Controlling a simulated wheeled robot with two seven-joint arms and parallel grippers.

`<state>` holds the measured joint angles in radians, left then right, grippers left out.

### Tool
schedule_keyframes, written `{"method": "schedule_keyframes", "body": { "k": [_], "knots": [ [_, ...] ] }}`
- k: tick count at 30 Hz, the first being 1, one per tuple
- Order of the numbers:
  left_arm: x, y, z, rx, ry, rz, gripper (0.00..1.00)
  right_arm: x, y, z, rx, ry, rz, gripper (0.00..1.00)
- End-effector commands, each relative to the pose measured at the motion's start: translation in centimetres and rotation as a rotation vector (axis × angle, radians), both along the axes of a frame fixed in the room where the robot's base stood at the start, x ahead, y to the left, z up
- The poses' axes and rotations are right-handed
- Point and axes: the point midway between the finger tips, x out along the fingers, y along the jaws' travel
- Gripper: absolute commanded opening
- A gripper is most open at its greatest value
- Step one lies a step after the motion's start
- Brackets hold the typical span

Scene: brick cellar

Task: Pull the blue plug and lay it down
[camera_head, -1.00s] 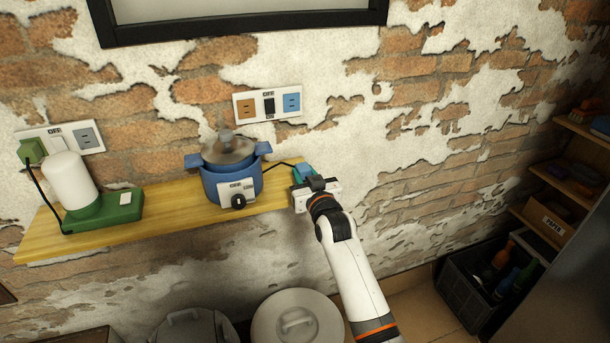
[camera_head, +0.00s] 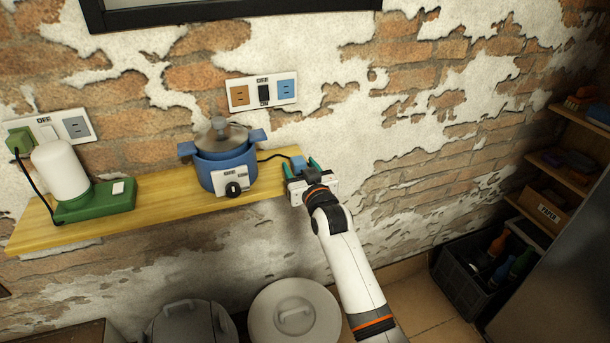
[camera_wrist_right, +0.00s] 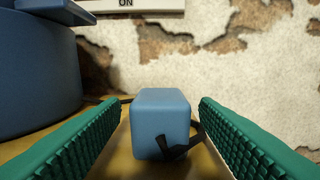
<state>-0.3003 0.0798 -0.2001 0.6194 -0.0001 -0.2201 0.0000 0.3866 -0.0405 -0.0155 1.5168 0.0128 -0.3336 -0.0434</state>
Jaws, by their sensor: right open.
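The blue plug (camera_head: 298,163) lies on the right end of the wooden shelf (camera_head: 160,190), out of the wall sockets. In the right wrist view the blue plug (camera_wrist_right: 160,122) sits between the two green fingers, with a gap on each side. My right gripper (camera_head: 302,168) is open around the plug and touches neither side of it. A black cord (camera_head: 272,156) runs from the plug to the blue pot cooker (camera_head: 228,165). The wall socket plate (camera_head: 262,92) has an empty orange socket, a black switch and an empty blue socket. My left gripper is not in view.
A green base with a white cylinder (camera_head: 62,172) stands at the shelf's left, its green plug (camera_head: 20,140) in the left wall plate (camera_head: 75,127). Lidded bins (camera_head: 295,295) stand below. A dark crate (camera_head: 465,280) and shelves are at the right.

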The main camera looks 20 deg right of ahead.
Motion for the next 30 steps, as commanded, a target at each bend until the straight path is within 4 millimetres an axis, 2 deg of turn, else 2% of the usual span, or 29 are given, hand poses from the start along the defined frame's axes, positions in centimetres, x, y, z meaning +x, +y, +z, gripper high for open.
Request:
{"method": "schedule_keyframes", "body": {
  "k": [5,12,18,23,30],
  "knots": [
    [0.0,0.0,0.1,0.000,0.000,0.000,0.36,-2.6,-0.1,-0.1,-0.001,0.001,0.000,0.56],
    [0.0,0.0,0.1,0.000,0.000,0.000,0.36,-7.8,-0.3,-0.2,-0.001,0.002,0.000,0.56],
    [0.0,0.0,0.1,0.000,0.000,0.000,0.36,-10.8,-0.4,-0.1,0.000,0.001,0.000,0.56],
    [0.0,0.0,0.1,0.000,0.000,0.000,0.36,-11.7,-0.4,-0.1,0.000,0.001,0.000,0.56],
    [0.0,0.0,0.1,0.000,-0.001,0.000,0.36,-11.7,-0.4,0.0,0.000,0.000,0.000,0.56]
  ]
}}
